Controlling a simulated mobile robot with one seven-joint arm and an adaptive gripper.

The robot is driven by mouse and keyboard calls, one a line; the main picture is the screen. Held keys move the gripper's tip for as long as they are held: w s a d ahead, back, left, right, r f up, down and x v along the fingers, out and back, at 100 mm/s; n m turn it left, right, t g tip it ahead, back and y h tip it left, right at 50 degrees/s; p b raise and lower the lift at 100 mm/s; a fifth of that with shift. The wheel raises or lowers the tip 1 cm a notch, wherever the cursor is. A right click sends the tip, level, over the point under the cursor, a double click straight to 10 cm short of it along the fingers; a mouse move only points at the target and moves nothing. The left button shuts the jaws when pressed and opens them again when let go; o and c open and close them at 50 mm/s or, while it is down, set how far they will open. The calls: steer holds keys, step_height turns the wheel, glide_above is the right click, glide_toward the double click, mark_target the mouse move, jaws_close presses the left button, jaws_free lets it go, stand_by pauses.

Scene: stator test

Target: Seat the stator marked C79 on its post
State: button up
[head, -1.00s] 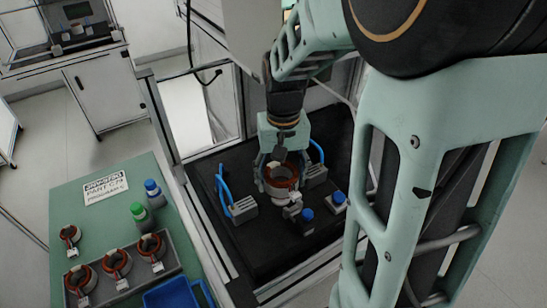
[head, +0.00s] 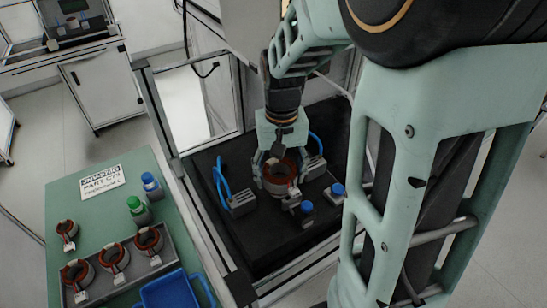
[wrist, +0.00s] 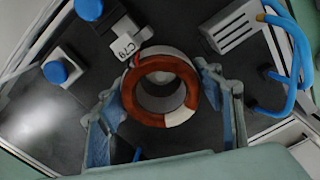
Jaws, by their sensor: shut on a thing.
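The stator (head: 281,184) is a copper-red wound ring with a grey outer body. A white tag reading C79 (wrist: 123,38) sticks out from it in the wrist view, where the ring (wrist: 150,70) is seen from above. My gripper (head: 281,163) is shut on it, with one finger on each side, over the black bed of the test cell. The bore shows grey walls and a dark middle. The post is not clearly seen, and I cannot tell whether the stator rests on it.
Grey blocks with blue hoses (head: 242,203) flank the stator, and blue-capped buttons (head: 307,208) stand in front. On the green table (head: 80,215) are a tray (head: 172,245) of stators, a loose stator (head: 67,229), two bottles (head: 138,213), a sign (head: 102,183) and a blue bin (head: 168,290).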

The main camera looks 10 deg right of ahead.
steer(key=shift+f+b, duration=0.95)
steer(key=shift+f, duration=0.4)
stand_by(0.4)
steer(key=o, duration=2.2)
steer(key=shift+c, duration=0.2)
step_height(320, 180, up, 12)
